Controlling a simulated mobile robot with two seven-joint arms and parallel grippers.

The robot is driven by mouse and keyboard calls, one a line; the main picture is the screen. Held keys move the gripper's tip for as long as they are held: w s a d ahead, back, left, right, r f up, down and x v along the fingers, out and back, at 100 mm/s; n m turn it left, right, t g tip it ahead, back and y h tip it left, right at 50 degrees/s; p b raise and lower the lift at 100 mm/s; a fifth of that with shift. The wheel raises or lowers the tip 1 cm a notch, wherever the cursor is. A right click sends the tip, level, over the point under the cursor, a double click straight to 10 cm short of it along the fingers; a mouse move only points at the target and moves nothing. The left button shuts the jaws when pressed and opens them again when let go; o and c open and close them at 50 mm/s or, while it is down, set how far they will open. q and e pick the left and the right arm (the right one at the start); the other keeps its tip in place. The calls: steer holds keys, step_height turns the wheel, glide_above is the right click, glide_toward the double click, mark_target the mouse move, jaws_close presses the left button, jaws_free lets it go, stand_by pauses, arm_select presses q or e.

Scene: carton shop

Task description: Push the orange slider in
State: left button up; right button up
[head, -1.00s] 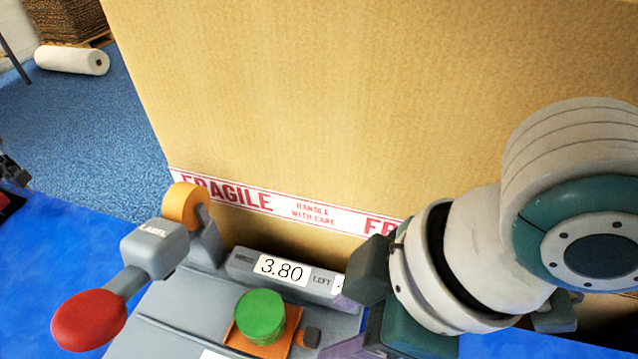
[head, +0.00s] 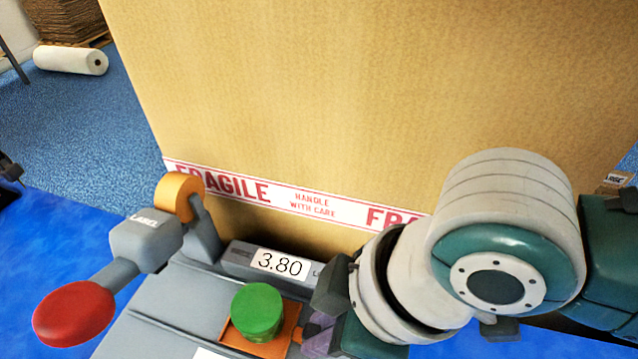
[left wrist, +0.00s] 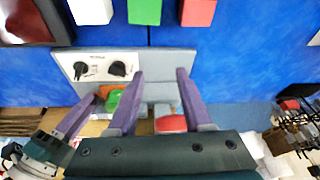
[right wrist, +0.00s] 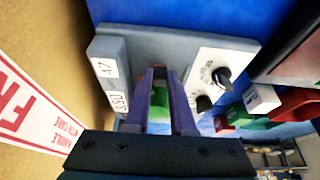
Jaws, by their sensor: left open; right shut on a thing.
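The orange slider (head: 286,334) is a flat plate on the grey machine (head: 165,300), beside and partly under a round green button (head: 257,310). A small dark block shows at the slider's right side. My right gripper (head: 309,335) reaches in from the right, with its purple fingers at this block. It is shut on the slider's block, though the contact is mostly hidden. In the right wrist view the green button shows between the fingers. In the left wrist view, my left gripper (left wrist: 160,74) is open and empty, with a red knob behind its fingers.
A lever with a red knob (head: 74,313) and an orange roll (head: 178,196) stand at the machine's left. A display (head: 280,265) reads 3.80. A large carton (head: 370,100) stands close behind the machine. Blue surface is free at left.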

jaws_close()
arm_select(q)
steer(key=shift+d, duration=0.1)
stand_by(0.8)
